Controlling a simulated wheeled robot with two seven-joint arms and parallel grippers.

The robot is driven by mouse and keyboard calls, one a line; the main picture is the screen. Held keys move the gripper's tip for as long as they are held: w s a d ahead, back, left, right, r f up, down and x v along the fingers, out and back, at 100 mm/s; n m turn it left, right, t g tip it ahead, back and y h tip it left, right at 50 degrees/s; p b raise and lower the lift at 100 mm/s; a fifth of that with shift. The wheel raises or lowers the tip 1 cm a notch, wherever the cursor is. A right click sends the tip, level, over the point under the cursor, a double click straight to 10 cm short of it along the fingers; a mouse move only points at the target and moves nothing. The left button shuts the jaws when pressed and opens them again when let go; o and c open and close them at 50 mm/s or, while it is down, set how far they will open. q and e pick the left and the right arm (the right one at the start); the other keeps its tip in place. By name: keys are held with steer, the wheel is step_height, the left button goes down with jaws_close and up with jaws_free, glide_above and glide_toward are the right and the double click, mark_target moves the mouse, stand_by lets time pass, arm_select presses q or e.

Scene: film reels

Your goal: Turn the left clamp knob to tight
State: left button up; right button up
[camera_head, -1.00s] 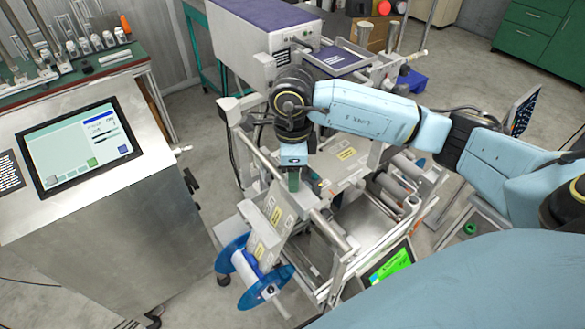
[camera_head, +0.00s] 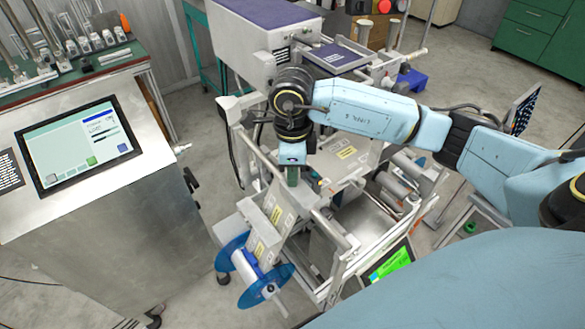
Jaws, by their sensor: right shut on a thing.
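My right gripper (camera_head: 292,177) reaches down over the film machine (camera_head: 240,45) from the right. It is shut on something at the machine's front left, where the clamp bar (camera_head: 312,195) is. The left clamp knob cannot be made out; the gripper and wrist cover that spot. The labelled film web (camera_head: 268,225) runs from beneath the gripper down to the blue-flanged reel (camera_head: 245,263). My left gripper is not in view.
A metal console with a touch screen (camera_head: 78,148) stands on the left. A small green-lit screen (camera_head: 390,263) is at the machine's lower right. Rollers (camera_head: 398,190) lie right of the gripper. Grey floor is open between console and machine.

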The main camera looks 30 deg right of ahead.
steer(key=m+b, duration=0.1)
steer(key=m, duration=0.2)
steer(key=m+b, duration=0.1)
steer(key=m, duration=0.2)
steer(key=shift+m, duration=0.3)
steer(key=m, duration=0.3)
steer(key=shift+m, duration=0.3)
steer(key=m, duration=0.2)
steer(key=shift+m+b, duration=0.4)
steer(key=m, duration=0.5)
steer(key=shift+r, duration=0.1)
steer(key=m+p, duration=0.1)
steer(key=m, duration=0.4)
steer(key=shift+m, duration=0.3)
steer(key=o, duration=1)
